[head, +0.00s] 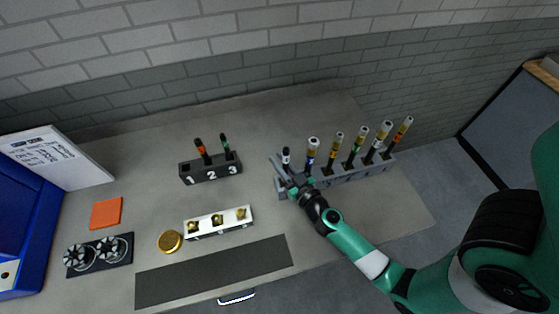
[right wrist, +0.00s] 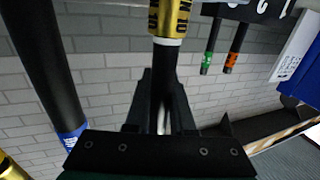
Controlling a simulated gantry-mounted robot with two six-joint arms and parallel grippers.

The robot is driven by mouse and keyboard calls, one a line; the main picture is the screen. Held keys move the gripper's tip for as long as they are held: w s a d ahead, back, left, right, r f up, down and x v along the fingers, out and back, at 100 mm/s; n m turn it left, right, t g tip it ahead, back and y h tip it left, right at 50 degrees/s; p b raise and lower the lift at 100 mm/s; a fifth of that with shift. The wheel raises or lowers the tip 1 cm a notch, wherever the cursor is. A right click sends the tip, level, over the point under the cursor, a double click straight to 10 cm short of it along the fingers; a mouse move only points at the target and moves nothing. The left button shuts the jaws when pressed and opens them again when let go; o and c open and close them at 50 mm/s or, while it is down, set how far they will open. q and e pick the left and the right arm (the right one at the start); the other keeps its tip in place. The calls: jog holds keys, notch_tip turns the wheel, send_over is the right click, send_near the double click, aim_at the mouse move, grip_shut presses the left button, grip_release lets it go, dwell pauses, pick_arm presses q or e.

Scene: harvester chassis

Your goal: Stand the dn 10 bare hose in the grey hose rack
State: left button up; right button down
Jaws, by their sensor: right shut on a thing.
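The grey hose rack (head: 345,175) stands on the right part of the bench, with several dark hoses upright in a row. My right gripper (head: 286,174) is at the rack's left end, shut on a short black hose (head: 286,155) with a white band, which stands roughly upright. Its lower end is hidden by the gripper, so I cannot tell whether it sits in the rack. In the right wrist view the gripper (right wrist: 163,90) closes near a black hose with a gold lettered band (right wrist: 170,18) and white ring. My left gripper is out of view.
A blue-banded hose (head: 311,152) is close beside the gripper. A black numbered rack (head: 211,173) holds two hoses. A white block with brass fittings (head: 218,222), a gold disc (head: 170,241), an orange square (head: 106,213) and a blue bin (head: 25,240) are to the left.

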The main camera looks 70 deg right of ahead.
jog(key=shift+f+b, duration=0.9)
jog(key=shift+f, duration=0.25)
jog(key=c, duration=0.7)
grip_release()
jog(key=shift+s+a, duration=0.1)
jog(key=b+v, duration=0.1)
jog(key=v, duration=1)
jog(key=shift+s+a+r, duration=0.1)
